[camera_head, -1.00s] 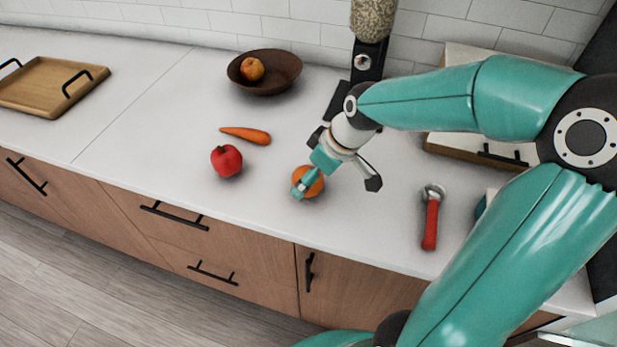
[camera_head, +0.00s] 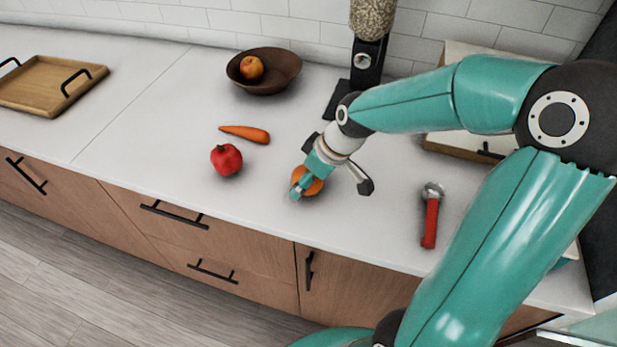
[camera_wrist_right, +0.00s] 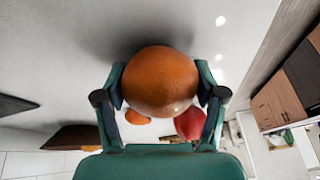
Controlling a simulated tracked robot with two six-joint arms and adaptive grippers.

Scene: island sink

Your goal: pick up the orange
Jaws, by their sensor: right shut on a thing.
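The orange (camera_head: 309,184) is on the white counter near its front edge, partly hidden by my right gripper (camera_head: 318,178) in the head view. In the right wrist view the orange (camera_wrist_right: 160,82) fills the space between the two fingers of my right gripper (camera_wrist_right: 160,98). The fingers are shut on it from both sides. I cannot tell whether it is clear of the counter. My left gripper does not show in either view.
A brown bowl (camera_head: 285,70) with a fruit (camera_head: 252,68) stands behind. A red-handled tool (camera_head: 431,218) lies to the right. A wooden tray (camera_head: 50,88) is far left.

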